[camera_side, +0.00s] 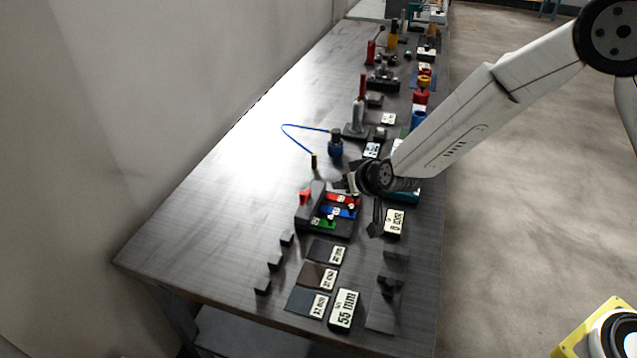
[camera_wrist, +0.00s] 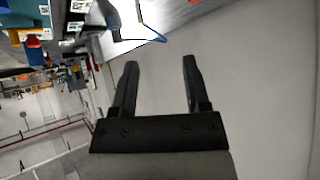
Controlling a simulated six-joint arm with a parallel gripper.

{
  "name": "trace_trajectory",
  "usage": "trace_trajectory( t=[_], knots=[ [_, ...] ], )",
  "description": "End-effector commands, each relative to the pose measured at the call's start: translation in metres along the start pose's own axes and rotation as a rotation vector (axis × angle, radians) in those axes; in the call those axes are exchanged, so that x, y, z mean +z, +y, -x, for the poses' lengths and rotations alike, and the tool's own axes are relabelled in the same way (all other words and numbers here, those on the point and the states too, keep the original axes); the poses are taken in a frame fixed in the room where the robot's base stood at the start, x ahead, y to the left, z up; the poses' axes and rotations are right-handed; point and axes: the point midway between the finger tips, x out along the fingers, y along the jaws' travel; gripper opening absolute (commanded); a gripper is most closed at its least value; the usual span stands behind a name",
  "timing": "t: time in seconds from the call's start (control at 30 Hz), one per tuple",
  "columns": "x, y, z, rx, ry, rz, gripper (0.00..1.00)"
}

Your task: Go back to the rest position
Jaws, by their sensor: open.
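My gripper (camera_wrist: 157,66) is open in the wrist view, its two dark fingers apart with nothing between them. Behind the fingers are the pale wall and the table's edge. In the side view my gripper (camera_side: 350,183) is above the dark table (camera_side: 225,170), close to the block with red, blue and green pieces (camera_side: 325,225). Its fingertips are small and hard to make out there. No grey rolls can be told apart for certain in either view.
A blue cable (camera_side: 300,126) loops by a dark blue cylinder (camera_side: 335,146). Several labelled plates, including a 55 mm plate (camera_side: 343,310), lie at the near end. Upright tools, such as a red-handled one (camera_side: 362,88), stand farther back. The table's left side is clear.

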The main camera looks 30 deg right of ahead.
Motion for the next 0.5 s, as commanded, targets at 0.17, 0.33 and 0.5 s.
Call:
trace_trajectory(
  t=[0.17, 0.33, 0.5],
  knots=[
    [0.007, 0.030, 0.040, -0.024, -0.117, 0.011, 0.60],
    [0.025, 0.058, 0.079, -0.030, -0.237, 0.027, 0.60],
    [0.049, 0.087, 0.122, -0.017, -0.361, 0.044, 0.60]
  ],
)
